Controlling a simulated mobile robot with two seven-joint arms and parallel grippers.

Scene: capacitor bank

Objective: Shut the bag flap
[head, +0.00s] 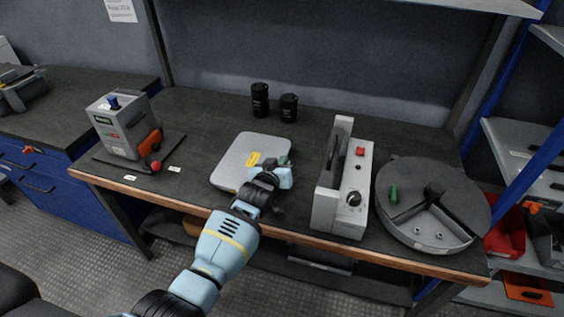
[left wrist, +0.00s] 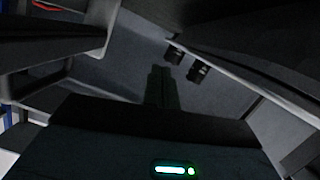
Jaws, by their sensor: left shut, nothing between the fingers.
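Nothing in view plainly looks like a bag with a flap. The closest thing is a light grey, flat, rounded square (head: 240,152) with a yellow label, lying on the bench left of middle in the head view. My left gripper (head: 284,161) is over its right side and hides its lower right corner. I cannot tell whether they touch. In the left wrist view the fingers of my left gripper (left wrist: 161,84) are together and empty. My right gripper is not in view.
Two black cylinders (head: 260,100) stand behind the square, and show in the wrist view (left wrist: 198,72). A grey box (head: 122,126) with a red knob is at left. A tall grey unit (head: 355,190) and a round grey drum (head: 420,225) stand at right.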

